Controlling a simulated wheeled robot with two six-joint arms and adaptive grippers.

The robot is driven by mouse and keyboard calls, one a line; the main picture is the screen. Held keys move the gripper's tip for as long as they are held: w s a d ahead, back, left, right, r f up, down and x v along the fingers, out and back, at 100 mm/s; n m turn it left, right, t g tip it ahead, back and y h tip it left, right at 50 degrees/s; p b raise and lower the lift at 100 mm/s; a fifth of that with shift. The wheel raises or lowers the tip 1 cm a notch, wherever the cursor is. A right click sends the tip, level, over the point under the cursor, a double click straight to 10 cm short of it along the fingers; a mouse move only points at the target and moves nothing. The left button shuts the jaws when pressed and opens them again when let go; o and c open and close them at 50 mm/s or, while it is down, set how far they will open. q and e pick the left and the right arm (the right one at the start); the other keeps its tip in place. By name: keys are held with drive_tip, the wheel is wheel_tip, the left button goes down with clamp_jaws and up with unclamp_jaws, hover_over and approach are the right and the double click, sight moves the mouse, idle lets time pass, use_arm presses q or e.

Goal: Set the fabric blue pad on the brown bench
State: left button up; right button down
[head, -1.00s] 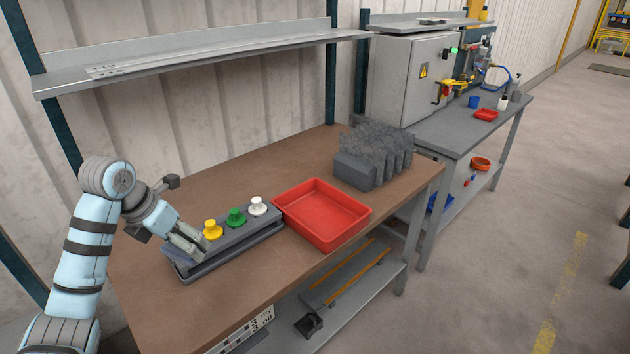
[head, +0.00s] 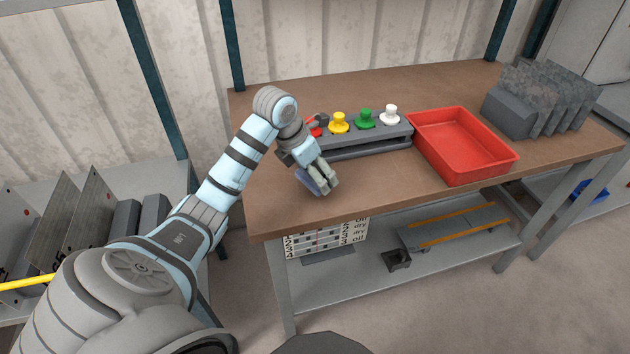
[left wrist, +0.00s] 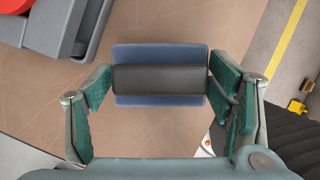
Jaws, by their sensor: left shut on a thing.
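The blue pad (head: 307,181) is in my left gripper (head: 326,180), low over the front left part of the brown bench (head: 400,185). I cannot tell whether its underside touches the bench. In the left wrist view the pad (left wrist: 160,53) is a flat blue piece with a dark grip on top. The fingertips of my left gripper (left wrist: 160,82) are shut on this grip from both sides. Brown bench top shows beyond the pad. My right gripper is not in view.
Behind the gripper stands a grey holder (head: 365,149) with red, yellow, green and white knobs. A red tray (head: 463,145) stands right of it, then grey slotted blocks (head: 540,105). The bench front between gripper and tray is clear. A lower shelf (head: 350,272) runs underneath.

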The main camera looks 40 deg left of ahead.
sight(311, 178)
use_arm(q)
drive_tip(key=shift+s+f, duration=0.3)
drive_tip(key=shift+f, duration=0.95)
drive_tip(key=shift+w+f, duration=0.2)
drive_tip(key=o, duration=0.8)
drive_tip(key=shift+f, duration=0.1)
drive_tip(key=o, duration=0.4)
drive_tip(key=shift+s, duration=0.1)
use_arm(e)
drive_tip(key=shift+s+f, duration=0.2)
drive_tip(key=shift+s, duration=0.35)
